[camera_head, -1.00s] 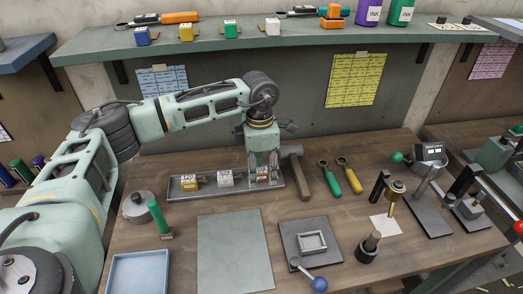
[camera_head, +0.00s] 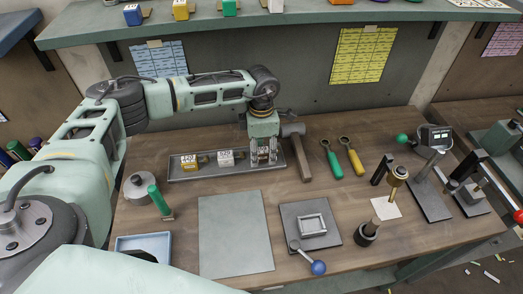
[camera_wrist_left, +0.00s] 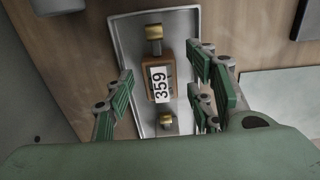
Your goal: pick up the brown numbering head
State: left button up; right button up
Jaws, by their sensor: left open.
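In the head view my left gripper (camera_head: 264,153) points down at the right end of the tray (camera_head: 218,172) and hides most of the brown head there. My right gripper is not in view.
A hammer (camera_head: 301,158) lies close to the right of the gripper. Green (camera_head: 332,163) and yellow (camera_head: 352,160) handled tools lie beyond it. A grey mat (camera_head: 235,235) lies in front.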

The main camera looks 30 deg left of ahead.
pick_arm(q)
jog(key=shift+f, duration=0.25)
jog(key=c, duration=0.3)
grip_shut()
jog(key=shift+r, duration=0.1)
